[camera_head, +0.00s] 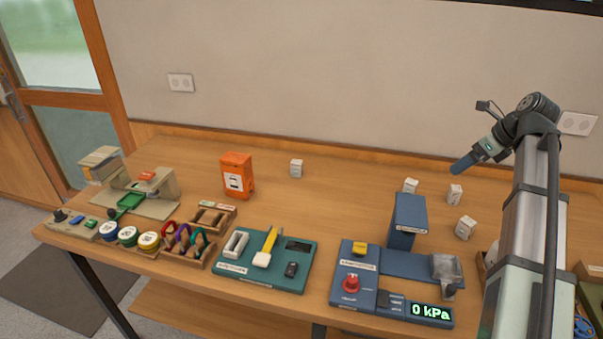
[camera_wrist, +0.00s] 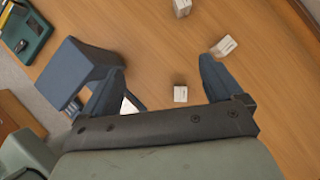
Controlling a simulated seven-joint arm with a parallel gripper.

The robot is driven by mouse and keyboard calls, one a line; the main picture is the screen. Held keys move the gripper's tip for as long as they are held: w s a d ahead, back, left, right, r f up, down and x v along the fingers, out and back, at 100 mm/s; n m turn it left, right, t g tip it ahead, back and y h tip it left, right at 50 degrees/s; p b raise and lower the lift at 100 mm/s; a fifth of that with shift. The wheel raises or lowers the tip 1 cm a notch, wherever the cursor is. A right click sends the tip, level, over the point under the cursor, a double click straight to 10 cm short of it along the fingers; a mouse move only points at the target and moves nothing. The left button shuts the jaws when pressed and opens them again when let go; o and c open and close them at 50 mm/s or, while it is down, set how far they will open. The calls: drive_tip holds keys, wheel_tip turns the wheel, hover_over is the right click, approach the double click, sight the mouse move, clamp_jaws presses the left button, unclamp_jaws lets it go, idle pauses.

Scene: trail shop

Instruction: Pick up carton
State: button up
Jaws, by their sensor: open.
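Several small white cartons stand on the wooden table in the head view: one at the back middle (camera_head: 296,168), one behind the blue tower (camera_head: 410,186), one right of that (camera_head: 455,193) and one nearer the front (camera_head: 465,227). My gripper (camera_head: 463,165) is above the table at the right, over the carton area and apart from the cartons. In the wrist view my gripper (camera_wrist: 160,74) has its fingers spread with nothing held. One carton (camera_wrist: 180,94) shows between the fingers, another (camera_wrist: 223,46) beyond the right fingertip, and a third (camera_wrist: 183,7) at the top edge.
The blue tower (camera_head: 407,220) of a pressure device stands close to the cartons and shows beside the left finger in the wrist view (camera_wrist: 82,66). An orange box (camera_head: 237,176), a teal tool board (camera_head: 262,272) and a beige machine (camera_head: 150,195) stand left.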

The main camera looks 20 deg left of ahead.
drive_tip(key=w+a+n+y, duration=0.2)
drive_tip(key=a+y, duration=0.1)
drive_tip(key=a, duration=1)
drive_tip(key=w+a+n+y, duration=0.2)
drive_tip(key=a+y, duration=0.1)
drive_tip(key=a, duration=1.1)
drive_tip(key=n+g+y, duration=0.2)
drive_tip(key=y, duration=0.5)
approach(247, 170)
wheel_tip(247, 170, up, 15)
wheel_tip(247, 170, down, 15)
drive_tip(key=a, duration=0.6)
drive_tip(key=w+a, duration=0.1)
drive_tip(key=a, duration=0.2)
drive_tip(key=shift+a, duration=0.15)
drive_tip(key=shift+w+a, duration=0.2)
drive_tip(key=shift+a, duration=1.05)
drive_tip(key=shift+w+a, duration=0.25)
drive_tip(key=shift+a, duration=1)
drive_tip(key=c, duration=1.2)
